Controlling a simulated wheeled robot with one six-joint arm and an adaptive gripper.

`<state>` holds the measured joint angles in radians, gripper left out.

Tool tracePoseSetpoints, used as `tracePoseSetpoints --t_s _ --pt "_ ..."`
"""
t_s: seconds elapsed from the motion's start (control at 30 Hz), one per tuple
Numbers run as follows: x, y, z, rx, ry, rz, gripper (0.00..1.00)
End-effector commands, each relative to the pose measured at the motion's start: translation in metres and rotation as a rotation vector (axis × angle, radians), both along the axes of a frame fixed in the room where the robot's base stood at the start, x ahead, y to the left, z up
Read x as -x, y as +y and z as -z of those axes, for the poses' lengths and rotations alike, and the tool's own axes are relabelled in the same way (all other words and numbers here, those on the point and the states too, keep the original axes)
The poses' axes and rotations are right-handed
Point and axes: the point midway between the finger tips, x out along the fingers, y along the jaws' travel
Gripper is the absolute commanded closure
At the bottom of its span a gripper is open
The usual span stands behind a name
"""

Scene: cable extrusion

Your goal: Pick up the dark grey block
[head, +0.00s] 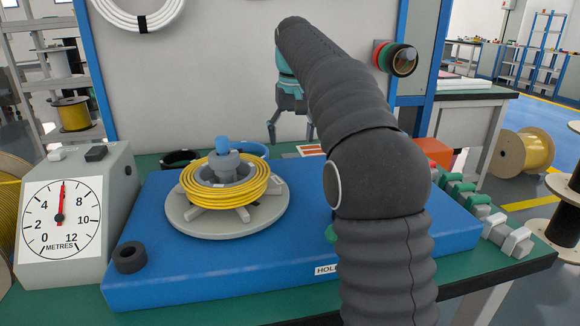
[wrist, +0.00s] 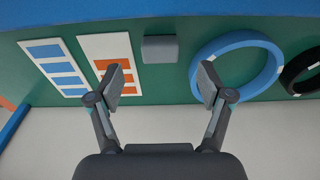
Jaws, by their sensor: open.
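The dark grey block (wrist: 160,49) lies on the green bench top in the wrist view, between the card with orange bars and the blue ring. My gripper (wrist: 161,82) is open and empty, its two fingers spread wider than the block. The block shows beyond the fingertips, roughly centred between them, and nothing touches it. In the head view my gripper (head: 290,128) hangs above the back of the bench, behind the blue platform. I cannot make out the block in the head view.
The blue ring (wrist: 237,64) and a black ring (wrist: 302,70) lie to the block's right in the wrist view; the orange-barred card (wrist: 112,62) is on its left. The blue platform (head: 190,275) carries a yellow cable coil (head: 225,185) in front. A pale panel (head: 200,80) stands behind.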

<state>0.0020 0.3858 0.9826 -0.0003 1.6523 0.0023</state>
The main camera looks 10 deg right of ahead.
Motion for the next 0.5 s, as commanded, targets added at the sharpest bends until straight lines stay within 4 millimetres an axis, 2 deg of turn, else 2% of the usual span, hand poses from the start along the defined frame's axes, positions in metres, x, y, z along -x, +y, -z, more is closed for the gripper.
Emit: tracePoseSetpoints --t_s 0.27,0.5 --pt "-0.002 0.002 0.015 0.000 0.000 -0.003 0.21" --pt "-0.010 0.001 0.045 -0.001 0.003 -0.004 0.21"
